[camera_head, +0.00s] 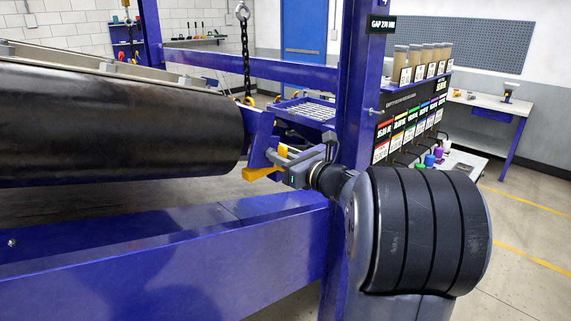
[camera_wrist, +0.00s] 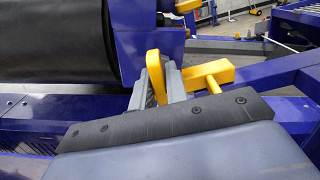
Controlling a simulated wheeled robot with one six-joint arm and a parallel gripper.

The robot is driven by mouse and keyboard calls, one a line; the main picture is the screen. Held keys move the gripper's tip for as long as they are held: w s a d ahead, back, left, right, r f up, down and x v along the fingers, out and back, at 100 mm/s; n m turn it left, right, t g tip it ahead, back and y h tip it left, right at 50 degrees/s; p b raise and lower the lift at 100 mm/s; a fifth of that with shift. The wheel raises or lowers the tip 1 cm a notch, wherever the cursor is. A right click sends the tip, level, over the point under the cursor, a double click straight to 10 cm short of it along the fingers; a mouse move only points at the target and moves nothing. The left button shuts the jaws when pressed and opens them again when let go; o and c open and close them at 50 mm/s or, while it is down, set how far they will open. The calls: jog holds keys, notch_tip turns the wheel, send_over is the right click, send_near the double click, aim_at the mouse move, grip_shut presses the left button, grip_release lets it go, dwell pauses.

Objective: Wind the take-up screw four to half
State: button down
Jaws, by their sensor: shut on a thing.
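My gripper (camera_head: 280,164) is at the end of the belt frame, beside the blue bracket (camera_head: 258,135) next to the black belt drum. It is shut on a yellow handle (camera_head: 259,174), which I take to be on the take-up screw. In the wrist view the grey fingers (camera_wrist: 160,84) close around an upright yellow bar of this handle (camera_wrist: 152,62). A second yellow arm with a blunt end (camera_wrist: 208,76) sticks out to the right of the fingers. The screw's thread and any scale or half mark are hidden or too small to read.
The black belt (camera_head: 110,120) fills the left. A blue beam (camera_head: 150,255) runs below my gripper, and a blue post (camera_head: 355,90) with a gap display (camera_head: 381,24) stands close right. A hanging chain (camera_head: 245,55) is behind. A rack of labelled jars (camera_head: 422,62) stands at right.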

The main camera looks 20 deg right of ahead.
jog(key=shift+f+n+b, duration=0.15)
jog(key=shift+n+b, duration=1.75)
jog(key=shift+b, duration=0.35)
jog(key=shift+n, duration=0.3)
jog(key=shift+b, duration=0.6)
jog(key=shift+n+b, duration=0.35)
jog(key=shift+n, duration=0.05)
jog(key=n+b, duration=0.2)
jog(key=b, duration=0.1)
jog(key=shift+n+b, duration=0.65)
jog(key=shift+n, duration=0.15)
jog(key=shift+r, duration=0.2)
jog(key=shift+f+n+b, duration=0.15)
jog(key=shift+n+b, duration=0.25)
jog(key=shift+b, duration=0.05)
